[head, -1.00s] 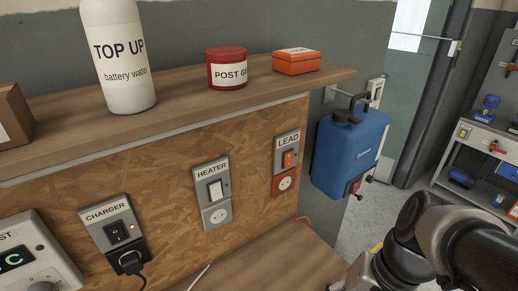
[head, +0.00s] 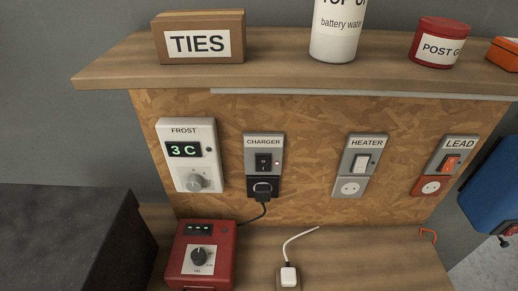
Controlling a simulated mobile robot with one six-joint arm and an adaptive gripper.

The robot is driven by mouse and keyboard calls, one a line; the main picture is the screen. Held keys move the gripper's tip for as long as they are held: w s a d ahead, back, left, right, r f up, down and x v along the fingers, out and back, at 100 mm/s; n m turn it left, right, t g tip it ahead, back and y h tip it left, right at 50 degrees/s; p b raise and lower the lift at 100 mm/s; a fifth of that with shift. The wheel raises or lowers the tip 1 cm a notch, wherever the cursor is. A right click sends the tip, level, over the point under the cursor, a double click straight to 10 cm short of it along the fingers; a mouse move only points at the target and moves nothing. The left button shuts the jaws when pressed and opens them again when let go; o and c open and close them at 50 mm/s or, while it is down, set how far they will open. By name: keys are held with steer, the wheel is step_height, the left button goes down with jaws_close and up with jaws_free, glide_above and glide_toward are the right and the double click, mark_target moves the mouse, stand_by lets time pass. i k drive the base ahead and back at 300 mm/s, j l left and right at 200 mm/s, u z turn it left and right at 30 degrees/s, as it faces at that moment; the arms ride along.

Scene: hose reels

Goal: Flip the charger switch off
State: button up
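The charger switch (head: 263,162) is a black rocker on a grey plate labelled CHARGER, fixed to the chipboard panel (head: 310,115). Which side of the rocker is pressed in is too small to tell. My gripper is not in view in the head view now.
Left of it is a FROST unit (head: 188,155) reading 3 C. To the right are the HEATER switch (head: 361,163) and orange LEAD switch (head: 451,163). A shelf (head: 270,75) overhangs the panel. A red box (head: 205,255) and white adapter (head: 288,276) stand on the bench below.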

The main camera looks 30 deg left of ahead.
mark_target(263, 162)
steer(key=u, duration=1.45)
